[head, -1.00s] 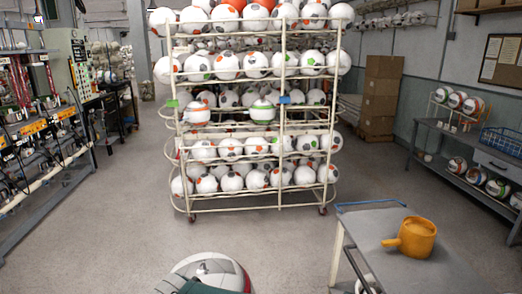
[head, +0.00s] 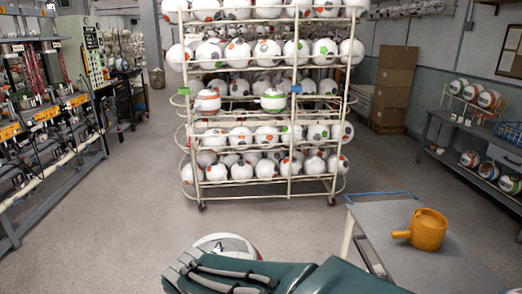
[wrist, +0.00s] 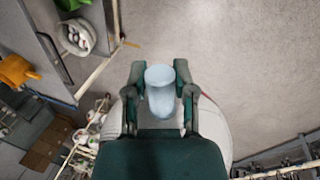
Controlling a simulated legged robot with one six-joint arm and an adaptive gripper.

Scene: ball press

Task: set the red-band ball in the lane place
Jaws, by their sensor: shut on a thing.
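A large white ball with a red band at its right edge (head: 222,241) shows low in the head view, partly hidden behind my green arm. My gripper (wrist: 160,75) is shut on a pale-blue upright piece (wrist: 161,92) in the wrist view. The white ball (wrist: 215,125) lies directly behind that piece, mostly hidden by my gripper; how the two join is hidden. On the rack's middle shelf stand a ball with an orange-red band (head: 208,101) and a ball with a green band (head: 273,100). The shelf carries a green tag (head: 183,91) and a blue tag (head: 295,89).
The cream rack (head: 343,110) holds many balls on several shelves. A grey table (head: 375,218) with a yellow mug (head: 428,230) stands at the right front. Machines line the left. Cardboard boxes (head: 393,88) stand behind right. The floor before the rack is open.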

